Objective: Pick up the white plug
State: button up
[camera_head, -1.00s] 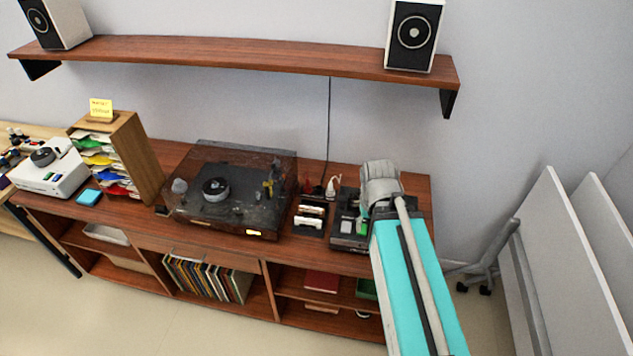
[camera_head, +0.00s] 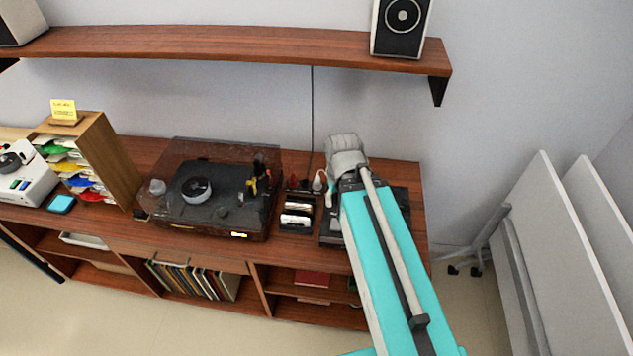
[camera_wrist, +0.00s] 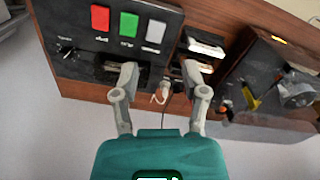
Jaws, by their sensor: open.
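The white plug (camera_head: 318,182) stands near the back of the wooden sideboard, close to the wall; it also shows in the wrist view (camera_wrist: 166,87), between and beyond my fingers. A cord runs down the wall close to it. My gripper (camera_wrist: 160,72) is open and empty, its two fingers spread apart. In the head view my arm covers most of the gripper, and one light fingertip shows just right of the plug. I cannot tell the exact distance from finger to plug.
A black box with red, green and white buttons (camera_wrist: 129,24) lies close beside my left finger. A black rack of cassettes (camera_head: 298,213) stands left of the plug. The turntable (camera_head: 210,195) with its clear lid stands farther left. A shelf (camera_head: 230,43) with speakers (camera_head: 402,25) hangs above.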

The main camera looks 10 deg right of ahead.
jog(key=shift+o, duration=0.8)
jog(key=shift+w+d+f, duration=0.1)
jog(key=shift+w, duration=0.15)
jog(key=m+b, duration=1)
jog(key=m, duration=1.2)
send_over(318, 178)
notch_tip(318, 178, down, 10)
notch_tip(318, 178, down, 8)
jog(key=b, duration=0.8)
jog(key=shift+f+b, duration=0.25)
jog(key=shift+b, duration=0.15)
